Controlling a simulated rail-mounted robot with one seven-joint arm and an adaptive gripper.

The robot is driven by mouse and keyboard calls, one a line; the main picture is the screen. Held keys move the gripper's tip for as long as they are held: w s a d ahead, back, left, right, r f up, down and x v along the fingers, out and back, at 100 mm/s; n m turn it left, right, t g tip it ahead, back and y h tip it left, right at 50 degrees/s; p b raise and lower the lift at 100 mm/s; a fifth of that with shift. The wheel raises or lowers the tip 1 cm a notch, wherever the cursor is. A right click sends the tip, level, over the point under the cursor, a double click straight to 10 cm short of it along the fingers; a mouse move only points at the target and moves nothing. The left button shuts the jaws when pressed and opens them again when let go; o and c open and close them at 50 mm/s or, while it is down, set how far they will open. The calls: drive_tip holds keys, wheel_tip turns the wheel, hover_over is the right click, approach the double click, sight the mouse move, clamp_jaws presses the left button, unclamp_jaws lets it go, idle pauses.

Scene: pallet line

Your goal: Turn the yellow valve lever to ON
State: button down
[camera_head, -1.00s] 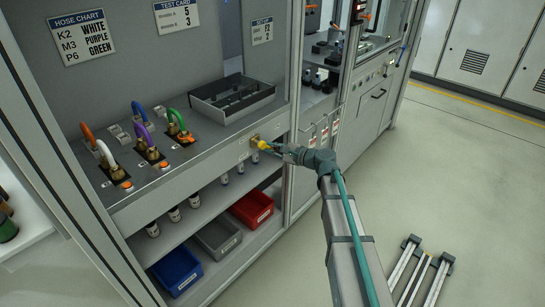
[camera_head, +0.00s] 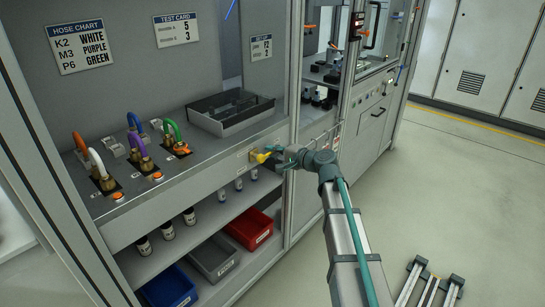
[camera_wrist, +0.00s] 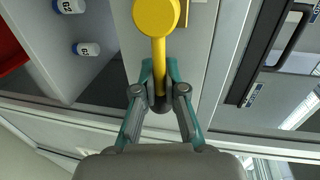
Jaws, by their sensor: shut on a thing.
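The yellow valve lever (camera_head: 263,157) sits on a brass fitting (camera_head: 253,155) on the front rail of the bench. In the wrist view the lever (camera_wrist: 158,55) has a round yellow hub at the top and a straight handle running down between my fingers. My gripper (camera_head: 279,158) comes from the right of the lever. In the wrist view my gripper (camera_wrist: 160,78) is shut on the handle's lower part, and the handle's dark end shows between the fingers. The ON marking cannot be read in either view.
Coloured hoses (camera_head: 139,140) and a black tray (camera_head: 231,112) are on the bench above. Small vials (camera_head: 189,216), a blue bin (camera_head: 169,289), a grey bin (camera_head: 215,258) and a red bin (camera_head: 250,228) are on shelves below. The floor (camera_head: 455,200) at right is mostly open.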

drive_tip(key=shift+w, duration=0.1)
idle(0.3)
drive_tip(key=c, duration=1.2)
unclamp_jaws()
drive_tip(key=shift+d, duration=0.1)
drive_tip(key=shift+c, duration=0.2)
drive_tip(key=v, duration=1.2)
drive_tip(key=shift+r, duration=0.15)
